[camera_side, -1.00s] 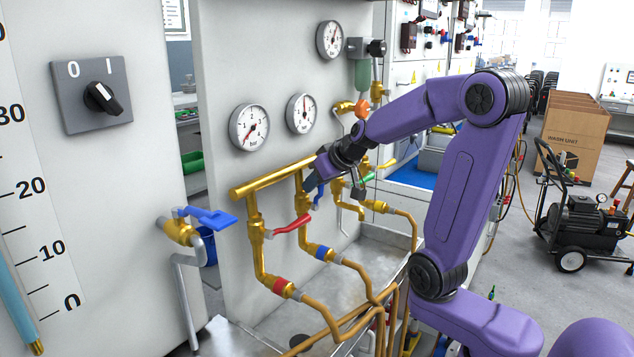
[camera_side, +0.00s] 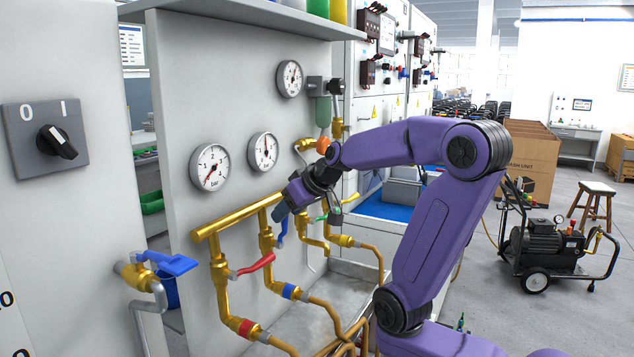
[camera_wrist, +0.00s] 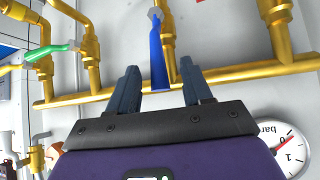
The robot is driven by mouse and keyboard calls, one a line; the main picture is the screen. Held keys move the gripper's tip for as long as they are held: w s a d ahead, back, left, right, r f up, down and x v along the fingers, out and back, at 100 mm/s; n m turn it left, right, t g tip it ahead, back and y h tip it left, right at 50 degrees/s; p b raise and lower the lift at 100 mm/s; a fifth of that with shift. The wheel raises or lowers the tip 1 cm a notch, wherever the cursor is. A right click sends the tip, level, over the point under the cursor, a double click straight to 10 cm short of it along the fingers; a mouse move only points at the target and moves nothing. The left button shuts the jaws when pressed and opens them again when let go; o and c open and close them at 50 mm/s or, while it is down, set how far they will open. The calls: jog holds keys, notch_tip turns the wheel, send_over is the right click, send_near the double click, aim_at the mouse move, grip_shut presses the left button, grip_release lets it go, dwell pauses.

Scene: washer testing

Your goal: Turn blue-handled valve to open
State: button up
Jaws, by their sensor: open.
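The blue valve handle (camera_side: 283,231) hangs on a brass branch below the horizontal brass manifold (camera_side: 218,226), between a red and a green handle. In the wrist view the blue handle (camera_wrist: 157,55) runs lengthwise between my fingers. My gripper (camera_side: 281,212) is at the manifold, close to this handle, and partly covers its upper end. In the wrist view my gripper (camera_wrist: 160,75) is open, one finger on each side of the handle, with visible gaps. I cannot tell whether the fingertips reach its depth. A second blue lever (camera_side: 170,263) sits on a separate pipe at left.
The red handle (camera_side: 257,264) is left of the blue one; the green handle (camera_wrist: 52,52) is on the other side. Gauges (camera_side: 210,167) are mounted on the panel above the manifold. Copper hoses (camera_side: 322,308) curve below. A compressor (camera_side: 545,245) stands far right on open floor.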

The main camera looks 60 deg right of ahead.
jog(key=v, duration=1.2)
jog(key=shift+s+r, duration=0.15)
jog(key=shift+s, duration=0.1)
jog(key=shift+a, duration=0.1)
jog(key=s+a+f+n+g+y, duration=0.2)
jog(key=a+f+n+g+y, duration=0.4)
jog(key=a+f, duration=0.6)
jog(key=s+a+f+n+g+h, duration=0.1)
jog(key=s+a+f+n+h, duration=0.1)
jog(key=s+f+n, duration=0.2)
jog(key=s+a+f+n+g+h, duration=0.1)
jog(key=s+f+n, duration=0.3)
jog(key=s, duration=0.7)
jog(key=shift+a+f+n+g+h, duration=0.3)
jog(key=shift+a+f+n+h, duration=0.1)
jog(key=shift+f, duration=0.45)
